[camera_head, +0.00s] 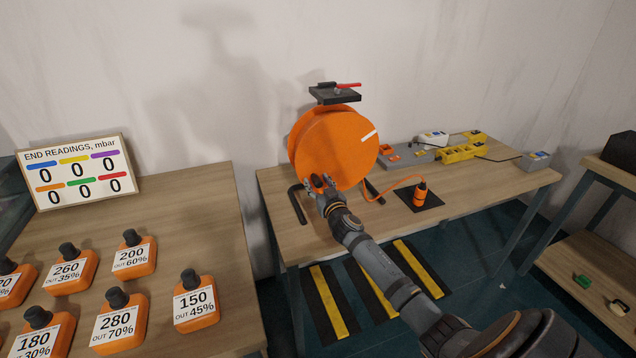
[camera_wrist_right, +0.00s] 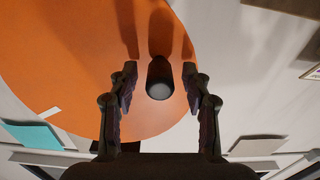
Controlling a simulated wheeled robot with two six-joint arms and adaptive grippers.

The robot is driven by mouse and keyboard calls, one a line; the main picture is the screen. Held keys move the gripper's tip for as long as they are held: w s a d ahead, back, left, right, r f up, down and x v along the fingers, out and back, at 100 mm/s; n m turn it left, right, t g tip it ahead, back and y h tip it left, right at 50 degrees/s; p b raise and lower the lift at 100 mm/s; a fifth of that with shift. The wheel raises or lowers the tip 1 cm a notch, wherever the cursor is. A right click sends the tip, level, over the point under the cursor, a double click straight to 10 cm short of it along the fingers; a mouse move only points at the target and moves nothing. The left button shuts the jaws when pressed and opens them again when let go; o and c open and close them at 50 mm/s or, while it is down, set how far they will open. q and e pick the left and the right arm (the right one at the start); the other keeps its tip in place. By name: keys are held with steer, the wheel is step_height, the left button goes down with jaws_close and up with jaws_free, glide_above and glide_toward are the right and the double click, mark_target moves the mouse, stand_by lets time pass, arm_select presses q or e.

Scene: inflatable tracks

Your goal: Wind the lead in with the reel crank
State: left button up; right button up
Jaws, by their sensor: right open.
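The orange reel (camera_head: 335,145) stands on a wooden table, with a white mark on its right side; its face also fills much of the right wrist view (camera_wrist_right: 60,60). My right gripper (camera_head: 325,188) is at the lower part of the reel's face. In the right wrist view, the dark crank knob (camera_wrist_right: 160,78) stands out between the fingers of my right gripper (camera_wrist_right: 160,92). The fingers are open, with a gap on each side of the knob. An orange lead (camera_head: 400,181) runs from the reel to an orange plug (camera_head: 420,190) on a black pad. My left gripper is not in view.
Yellow and grey socket boxes (camera_head: 455,153) lie on the table right of the reel. A dark plate with a red-handled tool (camera_head: 336,93) is above the reel. The left table (camera_head: 190,220) holds several orange labelled blocks and a readings board (camera_head: 78,172).

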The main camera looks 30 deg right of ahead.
steer(key=shift+c, duration=0.2)
jaws_close()
steer(key=shift+a+r, duration=0.1)
steer(key=shift+r, duration=0.05)
